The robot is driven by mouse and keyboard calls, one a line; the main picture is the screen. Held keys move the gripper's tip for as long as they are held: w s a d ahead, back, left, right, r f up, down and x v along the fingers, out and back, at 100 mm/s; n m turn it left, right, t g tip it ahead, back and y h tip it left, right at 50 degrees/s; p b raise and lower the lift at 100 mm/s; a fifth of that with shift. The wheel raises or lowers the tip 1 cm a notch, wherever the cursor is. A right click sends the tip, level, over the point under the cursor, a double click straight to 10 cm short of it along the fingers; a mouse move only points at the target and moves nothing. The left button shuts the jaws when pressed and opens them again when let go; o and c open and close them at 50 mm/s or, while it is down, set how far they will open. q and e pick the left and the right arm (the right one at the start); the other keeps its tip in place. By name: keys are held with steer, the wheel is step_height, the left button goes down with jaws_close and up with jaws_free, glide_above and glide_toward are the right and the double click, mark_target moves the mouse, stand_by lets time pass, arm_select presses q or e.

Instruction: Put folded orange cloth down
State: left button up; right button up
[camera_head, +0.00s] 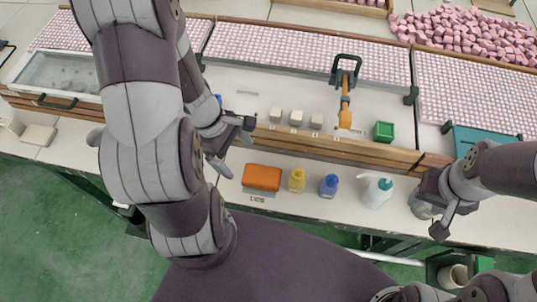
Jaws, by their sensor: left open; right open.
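The folded orange cloth (262,177) lies flat on the white front ledge, left of the small bottles, with a small printed label in front of it. My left gripper (236,147) is open and empty, just up and left of the cloth and apart from it in the picture. My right gripper (432,208) is open at the right end of the ledge, by a grey round container (421,207) that it partly hides. I cannot tell whether it touches that container.
A yellow bottle (297,180), a blue bottle (329,186) and a white pump bottle (377,191) stand right of the cloth. Behind the wooden rail are pale blocks (296,117), a green box (384,131) and an orange-handled tool (346,100). Pink pieces fill trays further back.

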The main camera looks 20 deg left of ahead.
arm_select(q)
steer(key=w+n, duration=0.3)
steer(key=b, duration=0.4)
glide_above(260, 174)
steer(key=s+a, duration=0.1)
steer(key=a, duration=0.1)
steer(key=shift+t, duration=0.4)
step_height(260, 174, down, 5)
steer(key=shift+s+f, duration=0.1)
steer(key=f, duration=0.1)
steer(key=w+f, duration=0.1)
steer(key=d+f+b, duration=0.1)
steer(key=shift+w+f, duration=0.2)
steer(key=shift+f, duration=0.05)
steer(key=x, duration=0.1)
steer(key=b+x, duration=0.1)
steer(key=x, duration=0.1)
steer(key=shift+s+d+b, duration=0.25)
steer(key=shift+s+b, duration=0.05)
steer(key=shift+b, duration=0.1)
steer(key=shift+w, duration=0.15)
arm_select(e)
step_height(260, 174, down, 7)
steer(key=shift+s+d+r, duration=0.15)
steer(key=shift+r, duration=0.05)
arm_select(q)
steer(key=shift+f, duration=0.15)
arm_select(e)
steer(key=shift+s+f, duration=0.1)
